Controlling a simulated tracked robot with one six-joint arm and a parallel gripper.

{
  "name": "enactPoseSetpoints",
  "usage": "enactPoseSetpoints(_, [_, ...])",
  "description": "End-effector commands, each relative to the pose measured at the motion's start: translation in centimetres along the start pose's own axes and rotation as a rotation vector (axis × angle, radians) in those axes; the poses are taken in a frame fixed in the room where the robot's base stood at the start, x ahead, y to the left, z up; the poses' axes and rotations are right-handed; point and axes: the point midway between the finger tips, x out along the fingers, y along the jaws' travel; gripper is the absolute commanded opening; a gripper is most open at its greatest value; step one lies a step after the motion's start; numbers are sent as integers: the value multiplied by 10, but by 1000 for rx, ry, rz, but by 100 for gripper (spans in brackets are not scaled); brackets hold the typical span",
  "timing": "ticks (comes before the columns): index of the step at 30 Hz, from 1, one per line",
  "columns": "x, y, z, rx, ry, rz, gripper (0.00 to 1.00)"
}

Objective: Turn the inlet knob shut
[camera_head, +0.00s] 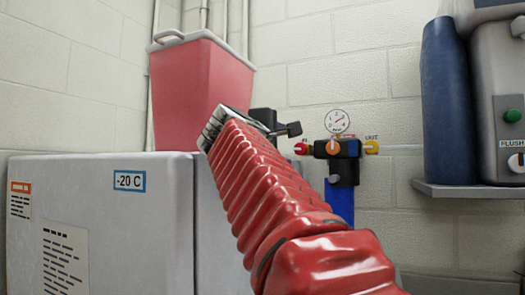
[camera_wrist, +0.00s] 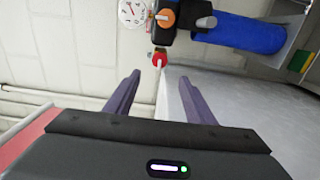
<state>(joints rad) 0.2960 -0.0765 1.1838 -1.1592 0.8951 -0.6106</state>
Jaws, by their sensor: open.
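The regulator (camera_head: 338,150) is a black block on the wall with a round gauge (camera_head: 337,121) above it and a blue cylinder (camera_head: 341,203) below. A red knob (camera_head: 301,148) is on its left, beside a partly readable label that looks like "IN". In the wrist view the red knob (camera_wrist: 159,59) lies just beyond my fingertips, roughly centred between them. My gripper (camera_wrist: 160,77) is open and empty, its two purple-grey fingers spread on either side of a pale pipe. In the head view my gripper (camera_head: 289,131) is just left of and above the knob, partly hidden by my arm.
An orange knob (camera_head: 333,147) is on the regulator's front, and a yellow one (camera_head: 371,147) is on the OUT side. A pink bin (camera_head: 185,85) stands on a grey freezer (camera_head: 120,225) at left. A shelf (camera_head: 470,188) with a machine and a dark blue cylinder is at right.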

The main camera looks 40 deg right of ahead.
Motion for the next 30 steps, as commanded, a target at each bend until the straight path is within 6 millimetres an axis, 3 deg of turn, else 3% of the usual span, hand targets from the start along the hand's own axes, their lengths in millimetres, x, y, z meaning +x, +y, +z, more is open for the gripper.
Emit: enactPoseSetpoints(30, [121, -1, 1, 2, -2, -1, 49])
